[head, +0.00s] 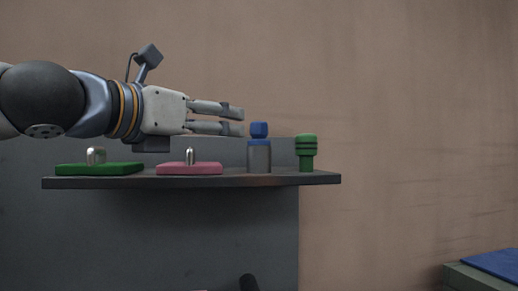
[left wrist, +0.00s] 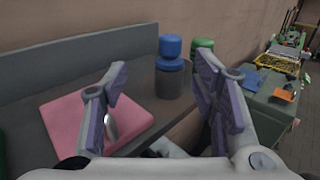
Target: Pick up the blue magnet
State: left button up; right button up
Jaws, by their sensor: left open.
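The blue magnet (head: 259,150), a grey cylinder with a blue collar and blue knob, stands upright on a dark shelf (head: 320,178). My left gripper (head: 236,121) is open and empty. In the head view it reaches in level from the left, its fingertips just left of the blue knob and slightly above it. In the left wrist view the blue magnet (left wrist: 170,67) stands beyond the fingertips, between the two spread fingers (left wrist: 162,75). It appears apart from both fingers. My right gripper is not in view.
A green knobbed piece (head: 306,153) stands close to the right of the magnet. A pink plate (head: 190,169) and a green plate (head: 99,169), each with a metal handle, lie to the left. A grey panel rises behind the shelf. Open air lies above.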

aim_at(254, 127)
pick_arm(q)
jog(key=x, duration=0.3)
jog(key=d+x, duration=0.1)
jog(key=x, duration=0.3)
jog(key=s+x, duration=0.1)
jog(key=x, duration=0.2)
jog(key=shift+w+d+r+p, duration=0.25)
jog(key=shift+w+d+p, duration=0.1)
jog(key=shift+d, duration=0.1)
jog(key=shift+w+f, duration=0.1)
jog(key=shift+a, duration=0.1)
jog(key=shift+c, duration=1.3)
grip_shut()
